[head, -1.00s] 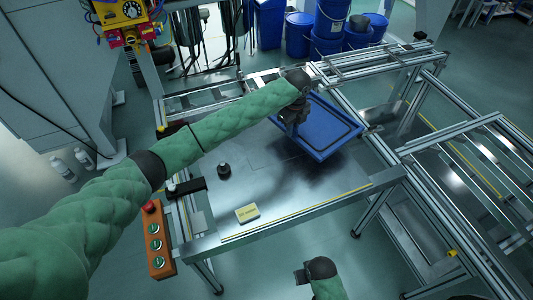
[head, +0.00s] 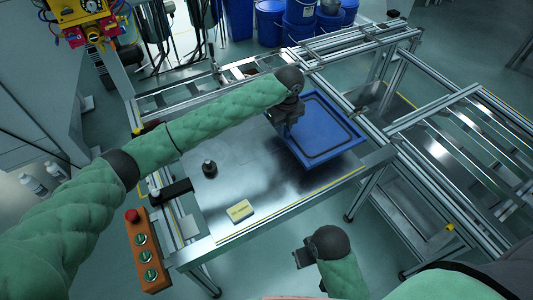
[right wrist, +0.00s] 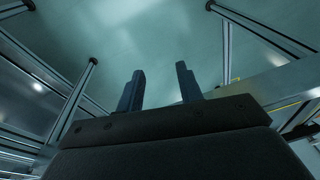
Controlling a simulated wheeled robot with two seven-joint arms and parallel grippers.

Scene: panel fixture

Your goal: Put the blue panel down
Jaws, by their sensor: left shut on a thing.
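The blue panel (head: 325,132) is a flat tray-like piece with a raised rim. It is at the right part of the metal table (head: 245,180) in the head view, and a dark shadow lies beside it. I cannot tell whether it touches the table. My left gripper (head: 284,128) is shut on the panel's left edge; its fingertips are partly hidden. My right gripper (head: 303,257) is in front of the table, away from the panel. In the right wrist view its two fingers (right wrist: 160,88) stand apart with nothing between them.
A yellow block (head: 240,211) and a small black knob-like object (head: 209,168) are on the table. An orange button box (head: 147,250) is at its left edge. Aluminium frames (head: 440,130) stand to the right, blue buckets (head: 300,12) behind.

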